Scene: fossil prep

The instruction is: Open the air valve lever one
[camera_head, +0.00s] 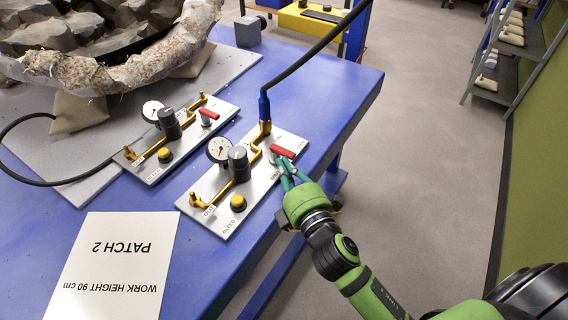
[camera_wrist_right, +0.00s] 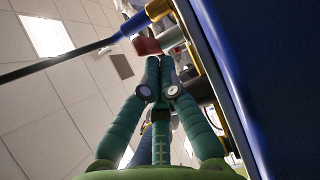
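The near valve panel (camera_head: 207,184) is a pale plate on the blue table's edge, with brass piping, a gauge (camera_head: 219,149), a black knob (camera_head: 238,163) and a yellow button. Its red lever (camera_head: 283,151) lies at the panel's right end, near the blue hose fitting. My right gripper (camera_head: 283,164) is just beside this lever, on its near side. In the right wrist view the fingers (camera_wrist_right: 161,62) are together, tips just below the red lever (camera_wrist_right: 147,46); I cannot tell whether they touch it. A similar panel behind has its own red lever (camera_head: 209,113). My left gripper is out of view.
A black hose (camera_head: 318,50) rises from the near panel's fitting. A white sheet marked PATCH 2 (camera_head: 112,268) lies at the front left. A large fossil jacket (camera_head: 110,72) with rock fills the back left. Open floor lies right of the table.

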